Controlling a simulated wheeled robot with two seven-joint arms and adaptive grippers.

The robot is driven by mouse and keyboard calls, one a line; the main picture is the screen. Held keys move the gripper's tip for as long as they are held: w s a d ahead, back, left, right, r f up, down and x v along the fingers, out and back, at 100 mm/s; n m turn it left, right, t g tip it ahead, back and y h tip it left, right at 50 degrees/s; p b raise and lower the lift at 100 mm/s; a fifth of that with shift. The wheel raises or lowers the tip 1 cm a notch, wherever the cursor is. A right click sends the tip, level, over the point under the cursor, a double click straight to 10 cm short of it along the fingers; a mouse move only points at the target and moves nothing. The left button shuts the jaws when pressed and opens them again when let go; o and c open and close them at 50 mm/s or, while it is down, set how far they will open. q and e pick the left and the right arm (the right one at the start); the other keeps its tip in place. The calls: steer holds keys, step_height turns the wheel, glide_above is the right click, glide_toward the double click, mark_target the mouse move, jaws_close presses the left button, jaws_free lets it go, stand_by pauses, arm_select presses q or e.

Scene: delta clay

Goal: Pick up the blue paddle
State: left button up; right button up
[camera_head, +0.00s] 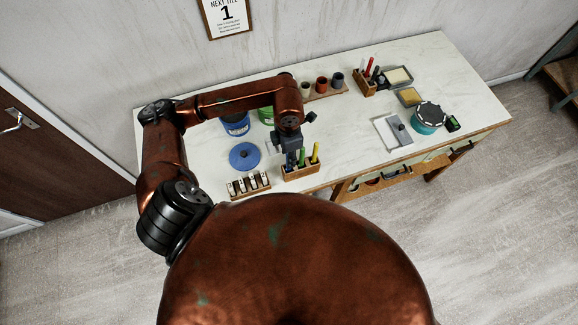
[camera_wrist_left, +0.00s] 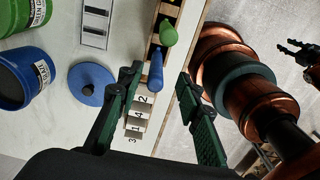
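The blue paddle (camera_head: 290,160) stands with its handle up in a wooden rack (camera_head: 301,173), beside a green and a yellow one. In the left wrist view the blue handle (camera_wrist_left: 156,70) points toward the camera, below the green handle (camera_wrist_left: 168,34). My left gripper (camera_head: 288,148) is just above the rack, at its blue end. In the left wrist view its two fingers (camera_wrist_left: 162,95) are apart, with the tip of the blue handle in the gap between them, and nothing gripped. A dark gripper, seemingly my right one (camera_wrist_left: 297,52), shows at the right edge with its fingers apart.
A blue lid (camera_head: 245,156) lies left of the rack. A row of numbered tiles (camera_head: 249,184) stands at the front edge. Blue (camera_head: 236,125) and green (camera_head: 266,114) tubs stand behind. The table's middle (camera_head: 350,115) is clear.

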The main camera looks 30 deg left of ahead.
arm_select(q)
step_height(320, 180, down, 3)
steer(key=shift+f+p, duration=0.1)
steer(key=shift+p, duration=0.25)
steer(key=f+p, duration=0.1)
steer(key=f, duration=0.3)
steer(key=shift+w+a+f+p, duration=0.15)
steer(key=shift+a+p, duration=0.05)
steer(key=shift+p, duration=0.15)
steer(key=shift+f, duration=0.4)
steer(key=shift+c, duration=0.2)
steer(key=c, duration=0.8)
jaws_close()
